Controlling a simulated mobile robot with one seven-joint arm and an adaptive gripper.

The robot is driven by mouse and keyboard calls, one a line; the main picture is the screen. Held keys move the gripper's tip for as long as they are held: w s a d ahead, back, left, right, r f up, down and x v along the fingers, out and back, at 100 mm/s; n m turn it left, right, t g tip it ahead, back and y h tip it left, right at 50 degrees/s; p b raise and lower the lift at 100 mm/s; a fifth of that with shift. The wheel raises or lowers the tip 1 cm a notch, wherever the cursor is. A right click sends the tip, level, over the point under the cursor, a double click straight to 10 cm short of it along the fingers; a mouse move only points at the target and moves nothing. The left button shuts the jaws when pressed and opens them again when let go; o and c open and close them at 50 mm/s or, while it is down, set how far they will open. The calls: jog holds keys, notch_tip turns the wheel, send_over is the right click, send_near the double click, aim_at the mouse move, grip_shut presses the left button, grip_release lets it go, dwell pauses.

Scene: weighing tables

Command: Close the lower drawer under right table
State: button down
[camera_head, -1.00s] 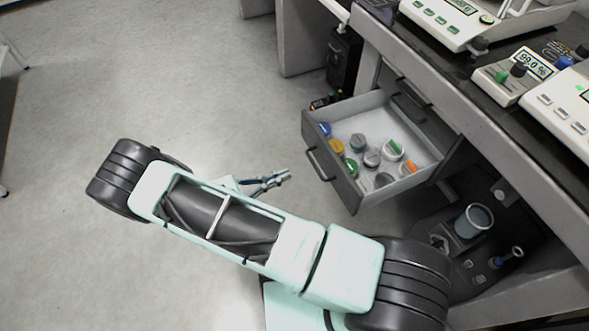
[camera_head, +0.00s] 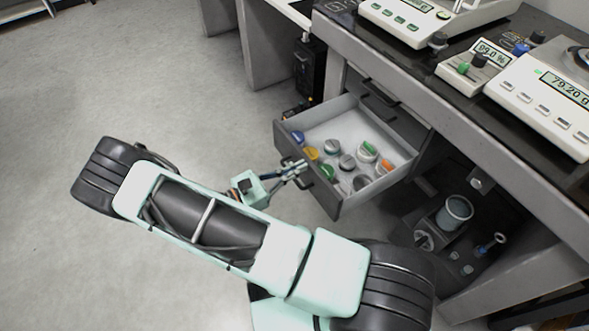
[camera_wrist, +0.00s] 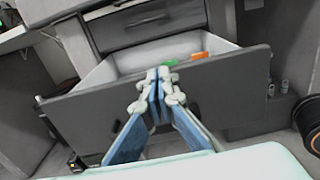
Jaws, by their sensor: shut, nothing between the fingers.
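The lower drawer (camera_head: 335,204) under the right table stands pulled out, with its dark front facing my arm. It holds several small jars with coloured lids. Its front panel (camera_wrist: 228,90) spans the wrist view, with the white inside showing above it. My gripper (camera_head: 296,168) is shut and empty, right at the drawer's front near its handle (camera_head: 322,192). In the wrist view, my fingertips (camera_wrist: 158,78) overlap the upper edge of the front panel; I cannot tell whether they touch it. The drawer above (camera_head: 380,93) is shut.
The right table (camera_head: 400,70) carries scales with lit displays. An open shelf below the drawer holds a grey cup (camera_head: 456,212) and small bottles. A black box-shaped device (camera_head: 309,68) stands on the drawer's far left. The floor at left is clear.

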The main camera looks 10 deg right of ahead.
jog(key=p+x, duration=0.2)
jog(key=x, duration=2.2)
jog(key=shift+d+f, duration=0.1)
